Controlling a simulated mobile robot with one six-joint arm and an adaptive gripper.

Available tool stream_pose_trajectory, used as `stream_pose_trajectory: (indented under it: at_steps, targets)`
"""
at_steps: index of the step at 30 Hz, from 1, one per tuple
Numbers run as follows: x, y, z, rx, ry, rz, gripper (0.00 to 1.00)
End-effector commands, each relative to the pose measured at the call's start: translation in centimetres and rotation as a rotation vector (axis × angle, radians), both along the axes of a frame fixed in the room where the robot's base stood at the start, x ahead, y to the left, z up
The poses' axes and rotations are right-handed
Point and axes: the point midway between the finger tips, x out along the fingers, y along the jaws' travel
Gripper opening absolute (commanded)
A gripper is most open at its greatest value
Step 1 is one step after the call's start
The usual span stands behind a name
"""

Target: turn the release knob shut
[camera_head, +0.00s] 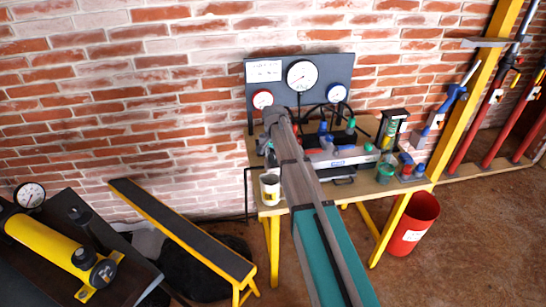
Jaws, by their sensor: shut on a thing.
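My arm reaches from the bottom middle up to the left end of the wooden bench. My gripper (268,146) is at its far end, low in front of the gauge board and beside the grey pump unit (345,161). It is shut, and my own arm hides most of the fingers and what they hold. The release knob cannot be made out apart from my gripper. The pump unit carries several blue and green fittings and lies on the bench (385,187).
A gauge board (279,90) with 3 dials stands behind the bench. A white cup (270,188) is at its front left corner. Bottles (405,170) stand at the right. A red bucket (413,222) is on the floor. A yellow-framed ramp (180,228) and yellow cylinder (45,240) are left.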

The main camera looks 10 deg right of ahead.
Motion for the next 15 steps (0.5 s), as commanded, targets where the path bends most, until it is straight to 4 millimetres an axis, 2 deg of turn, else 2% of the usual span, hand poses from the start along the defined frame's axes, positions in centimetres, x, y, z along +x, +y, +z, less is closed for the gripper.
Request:
stream_pose_trajectory:
  at_steps: [15]
  targets:
    - [-0.2, 0.06, -0.04, 0.001, 0.004, -0.077, 0.17]
